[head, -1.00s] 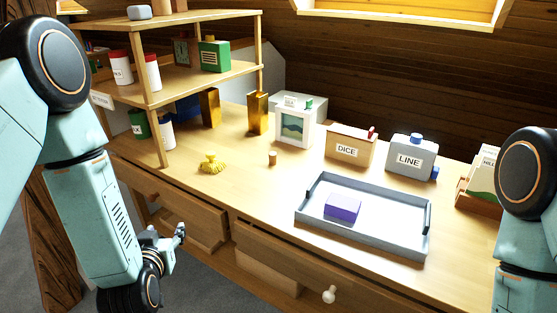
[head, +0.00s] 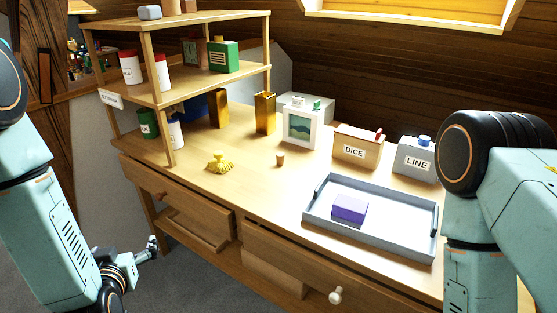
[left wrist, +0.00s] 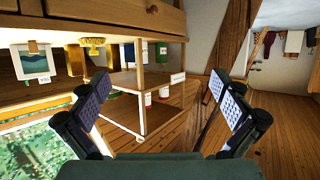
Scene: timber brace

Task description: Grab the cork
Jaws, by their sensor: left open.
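The cork (head: 280,160) is a small brown cylinder standing upright on the wooden desk top (head: 250,185), in front of the framed picture. In the left wrist view, where the scene appears upside down, a small brown piece that looks like the cork (left wrist: 33,47) shows at the left by the picture. My left gripper (head: 152,250) is in front of the desk, below the top and well apart from the cork. Its two fingers are spread and empty in the left wrist view (left wrist: 161,100). My right arm shows at the right, but its gripper is out of view.
A yellow ribbed object (head: 220,163) lies left of the cork. A grey tray (head: 390,245) with a purple box (head: 349,209) is at the front right. A shelf (head: 185,85) stands at the left. A drawer (head: 195,230) is partly open near my left gripper.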

